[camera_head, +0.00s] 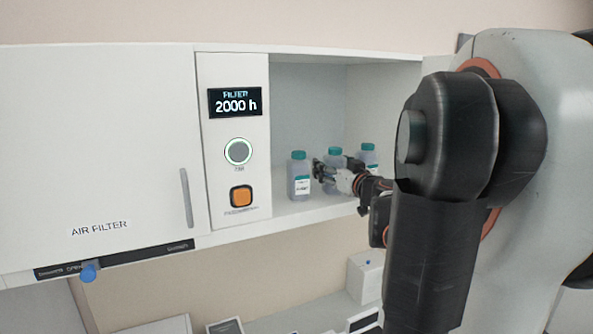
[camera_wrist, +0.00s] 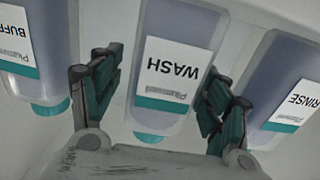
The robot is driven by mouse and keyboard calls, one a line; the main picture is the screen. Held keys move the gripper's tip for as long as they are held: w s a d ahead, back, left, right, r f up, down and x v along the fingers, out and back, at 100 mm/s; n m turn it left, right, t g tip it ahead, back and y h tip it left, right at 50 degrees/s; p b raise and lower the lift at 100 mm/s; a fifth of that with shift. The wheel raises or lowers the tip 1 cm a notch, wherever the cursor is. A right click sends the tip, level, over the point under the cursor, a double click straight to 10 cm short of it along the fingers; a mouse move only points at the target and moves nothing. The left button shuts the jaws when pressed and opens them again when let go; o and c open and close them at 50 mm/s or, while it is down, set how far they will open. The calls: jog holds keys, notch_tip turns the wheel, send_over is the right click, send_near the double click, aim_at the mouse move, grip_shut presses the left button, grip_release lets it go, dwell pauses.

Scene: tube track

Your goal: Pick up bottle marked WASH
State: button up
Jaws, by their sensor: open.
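The bottle marked WASH (camera_wrist: 172,100) is in the middle of the wrist view, its label upside down there. It is a translucent bottle with a white label and a teal cap. My gripper (camera_wrist: 162,78) is open, with one finger on each side of the bottle. A small gap shows on either side, and the bottle seems unheld. In the head view my gripper (camera_head: 320,171) reaches into the shelf opening in front of the middle bottle (camera_head: 335,155), whose lower part it hides. Labels are too small to read there.
A bottle marked RINSE (camera_wrist: 287,95) stands close to the right finger, and one whose label begins BUFF (camera_wrist: 35,45) is to the left. The shelf (camera_head: 300,213) sits beside a panel (camera_head: 233,150) with a display and buttons. An AIR FILTER cabinet door (camera_head: 95,150) is shut at left.

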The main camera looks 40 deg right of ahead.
jog(key=shift+a+r, duration=0.1)
jog(key=shift+a, duration=0.05)
jog(key=shift+s+a+r, duration=0.1)
jog(key=shift+s+a, duration=0.05)
jog(key=shift+s, duration=0.45)
jog(key=shift+c, duration=1.3)
jog(key=shift+w, duration=0.35)
jog(key=c, duration=0.9)
jog(key=shift+s, duration=0.15)
jog(key=shift+c, duration=0.8)
